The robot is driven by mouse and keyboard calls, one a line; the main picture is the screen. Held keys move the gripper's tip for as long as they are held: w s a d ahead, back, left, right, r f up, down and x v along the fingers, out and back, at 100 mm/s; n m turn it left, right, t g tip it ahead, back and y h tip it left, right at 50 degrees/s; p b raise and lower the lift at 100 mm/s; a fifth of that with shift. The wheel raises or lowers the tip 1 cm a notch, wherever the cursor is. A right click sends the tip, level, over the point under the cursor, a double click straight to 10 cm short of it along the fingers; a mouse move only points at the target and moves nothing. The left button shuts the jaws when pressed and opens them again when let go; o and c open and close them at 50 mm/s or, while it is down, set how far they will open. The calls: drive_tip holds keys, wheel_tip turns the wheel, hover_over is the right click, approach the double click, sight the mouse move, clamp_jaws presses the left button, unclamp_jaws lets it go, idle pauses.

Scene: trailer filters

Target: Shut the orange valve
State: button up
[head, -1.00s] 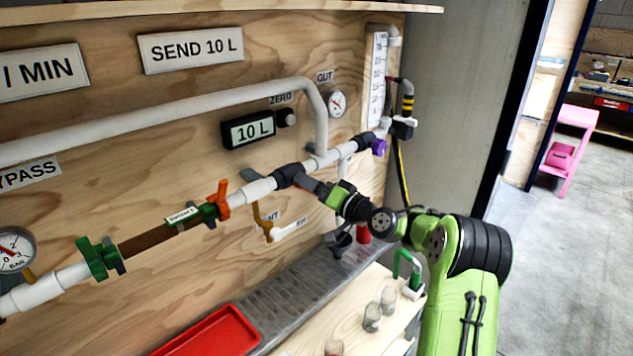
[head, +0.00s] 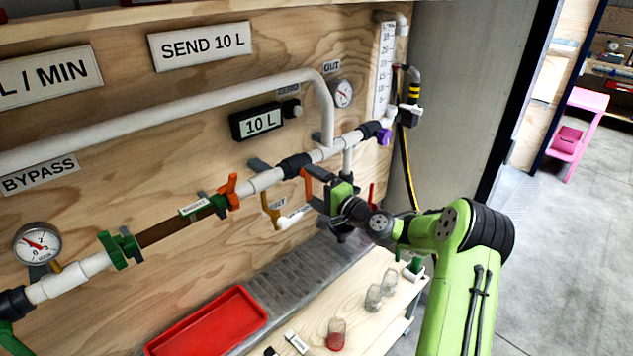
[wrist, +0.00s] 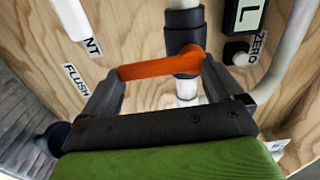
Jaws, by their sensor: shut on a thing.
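The orange valve handle (head: 307,188) shows beside my gripper, under the white pipe and right of a black coupling (head: 295,165). In the wrist view the orange handle (wrist: 162,66) lies crosswise between my two dark fingers, and its right end bends up toward a black fitting (wrist: 184,57) on the pipe. My gripper (wrist: 165,82) is shut on this handle, with a finger at each end. In the head view my gripper (head: 312,190) hides part of the handle and the pipework behind it. The valve's body is partly hidden.
Another orange handle (head: 232,189) stands on the pipe at left, by a brown section with green unions. A yellow-brown lever (head: 270,211) hangs near my gripper. A red tray (head: 208,325) and glass jars (head: 374,297) are below.

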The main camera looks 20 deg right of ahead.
drive_tip(key=shift+a+f+m, duration=0.1)
drive_tip(key=shift+f+m, duration=0.05)
drive_tip(key=shift+m, duration=0.15)
drive_tip(key=o, duration=1.1)
drive_tip(key=shift+s, duration=0.1)
drive_tip(key=shift+o, duration=0.2)
drive_tip(key=v, duration=1.5)
drive_tip(key=shift+s, duration=0.3)
drive_tip(key=s+a+n+g+p, duration=0.1)
drive_tip(key=s+a+n+g, duration=0.2)
drive_tip(key=a+n+g, duration=0.4)
drive_tip(key=s+a+n+g+p, duration=0.1)
drive_tip(key=s+a+n+g, duration=0.25)
drive_tip(key=a, duration=0.65)
drive_tip(key=s+r+n+h, duration=0.1)
drive_tip(key=s+r+h, duration=0.2)
drive_tip(key=s, duration=0.6)
drive_tip(key=s+d+r+n+h+p, duration=0.1)
drive_tip(key=s+r, duration=0.4)
drive_tip(key=s, duration=0.5)
drive_tip(key=n+h, duration=0.1)
drive_tip(key=h, duration=0.1)
drive_tip(key=shift+s+d+h, duration=0.25)
drive_tip(key=shift+s+h, duration=0.05)
drive_tip(key=shift+h, duration=0.1)
